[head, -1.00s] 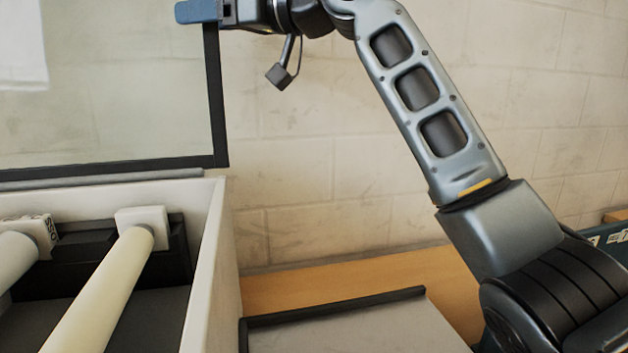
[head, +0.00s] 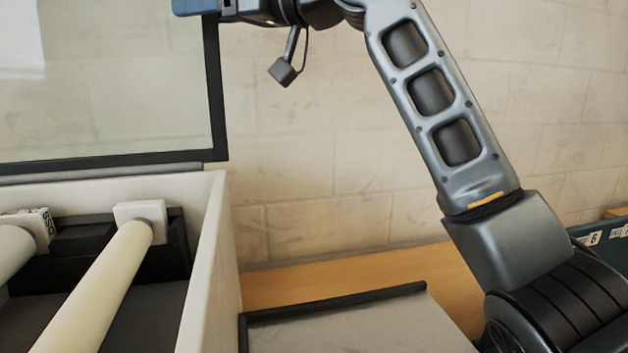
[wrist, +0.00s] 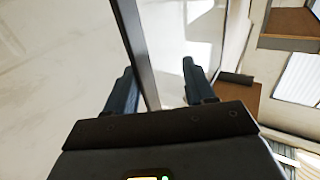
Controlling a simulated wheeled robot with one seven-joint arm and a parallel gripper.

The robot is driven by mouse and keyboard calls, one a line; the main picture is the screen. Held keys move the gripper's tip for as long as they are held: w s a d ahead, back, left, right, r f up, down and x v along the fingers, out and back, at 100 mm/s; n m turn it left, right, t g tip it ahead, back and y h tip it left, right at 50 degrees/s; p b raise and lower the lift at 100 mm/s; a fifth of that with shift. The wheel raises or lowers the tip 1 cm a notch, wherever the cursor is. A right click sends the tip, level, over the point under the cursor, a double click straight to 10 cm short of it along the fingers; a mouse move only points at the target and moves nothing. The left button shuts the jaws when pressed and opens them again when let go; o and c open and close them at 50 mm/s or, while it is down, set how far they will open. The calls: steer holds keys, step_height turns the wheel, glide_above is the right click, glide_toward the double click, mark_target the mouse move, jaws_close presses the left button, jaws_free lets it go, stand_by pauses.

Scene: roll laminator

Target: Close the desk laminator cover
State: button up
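The laminator cover (head: 216,95) is a clear panel in a dark frame. It stands raised, roughly upright, at the back of the white laminator body (head: 208,250) in the head view. My gripper's blue finger (head: 194,7) is at the top edge of the head view, beside the frame's right bar; the rest of the gripper is cut off there. In the wrist view my gripper (wrist: 160,80) has its two fingers wide apart, with the dark frame bar (wrist: 137,45) running between them. The bar looks nearer the left finger; contact cannot be told.
Pale rollers (head: 105,285) lie in the open laminator body. A grey, dark-edged panel (head: 350,325) is right of it on the wooden surface (head: 290,285). A blue labelled object (head: 600,245) is at the far right. A block wall (head: 330,150) stands behind.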

steer(key=shift+s+d+f+b, duration=0.1)
steer(key=shift+s+f+b, duration=0.05)
steer(key=shift+s, duration=0.45)
steer(key=shift+s+d+f+b, duration=0.1)
steer(key=shift+s+d+f, duration=0.05)
steer(key=shift+s, duration=0.45)
steer(key=shift+s+d+f+b, duration=0.1)
steer(key=shift+s+f+b, duration=0.05)
steer(key=shift+s, duration=0.55)
steer(key=shift+s+d+f+b, duration=0.15)
steer(key=shift+s+f+b, duration=0.1)
steer(key=shift+s, duration=0.3)
steer(key=shift+s+d+f+b, duration=0.1)
steer(key=shift+s+f, duration=0.2)
steer(key=shift+s, duration=0.25)
steer(key=shift+s+d+f+b, duration=0.15)
steer(key=shift+s+f+b, duration=0.1)
steer(key=shift+s, duration=0.3)
steer(key=shift+s+d+f+b, duration=0.25)
steer(key=shift+s+f, duration=0.25)
steer(key=shift+s, duration=0.3)
steer(key=shift+s+d+f+b, duration=0.15)
steer(key=shift+s+f+b, duration=0.15)
steer(key=shift+s+f, duration=0.35)
steer(key=shift+s+r, duration=0.1)
steer(key=shift+r, duration=0.05)
